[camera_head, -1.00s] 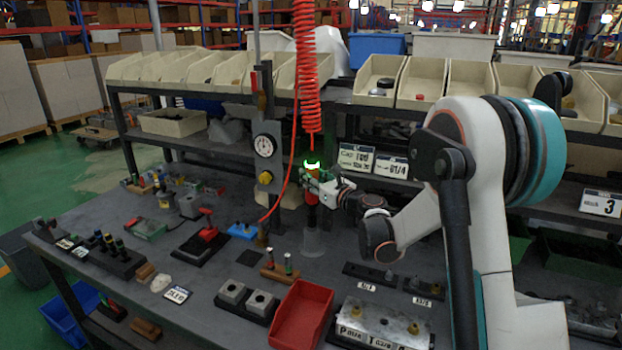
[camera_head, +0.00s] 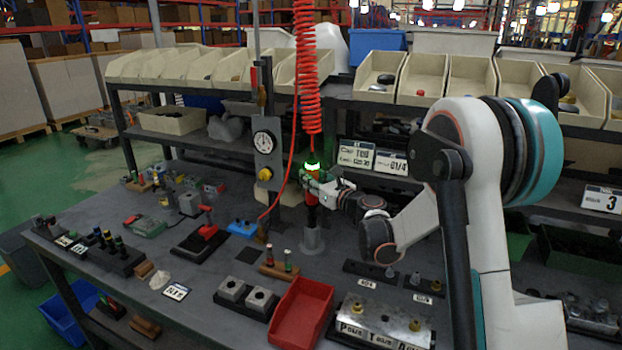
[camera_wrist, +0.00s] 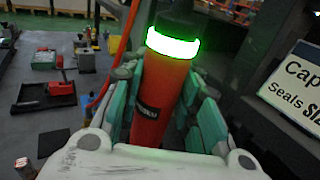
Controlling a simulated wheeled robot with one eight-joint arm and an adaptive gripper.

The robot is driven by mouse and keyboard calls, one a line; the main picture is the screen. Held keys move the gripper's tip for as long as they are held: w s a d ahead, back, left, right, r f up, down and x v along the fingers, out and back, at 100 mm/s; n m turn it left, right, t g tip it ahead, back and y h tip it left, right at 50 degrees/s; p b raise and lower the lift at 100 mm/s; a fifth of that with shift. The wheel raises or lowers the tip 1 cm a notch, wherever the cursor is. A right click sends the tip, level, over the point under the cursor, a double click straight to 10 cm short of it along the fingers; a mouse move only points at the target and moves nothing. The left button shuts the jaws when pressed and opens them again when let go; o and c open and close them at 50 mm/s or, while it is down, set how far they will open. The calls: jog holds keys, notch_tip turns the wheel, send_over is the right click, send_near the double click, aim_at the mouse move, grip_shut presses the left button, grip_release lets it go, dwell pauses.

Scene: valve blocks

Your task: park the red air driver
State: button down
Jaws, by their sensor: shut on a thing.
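The red air driver (camera_head: 312,192) hangs upright below a coiled red hose (camera_head: 308,85), with a glowing green ring near its top. My gripper (camera_head: 317,183) is shut around its body from the right. In the wrist view the red driver (camera_wrist: 150,118) stands between the green-padded fingers of my gripper (camera_wrist: 165,100), leaning slightly in the picture. A grey round holder (camera_head: 312,240) stands on the bench directly below the driver. The driver's dark lower end is at or just above the holder's mouth; I cannot tell whether it is inside.
A grey post with a gauge (camera_head: 264,143) stands just left of the driver. A red tray (camera_head: 300,312), grey blocks (camera_head: 246,296) and a metal valve block (camera_head: 383,322) lie in front. Bins (camera_head: 420,75) and label signs (camera_head: 356,156) are behind.

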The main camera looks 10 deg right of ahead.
aim_at(316, 204)
jog(key=shift+f+b, duration=1.05)
jog(key=shift+f, duration=2.9)
jog(key=c, duration=1.1)
grip_release()
jog(key=v, duration=1.2)
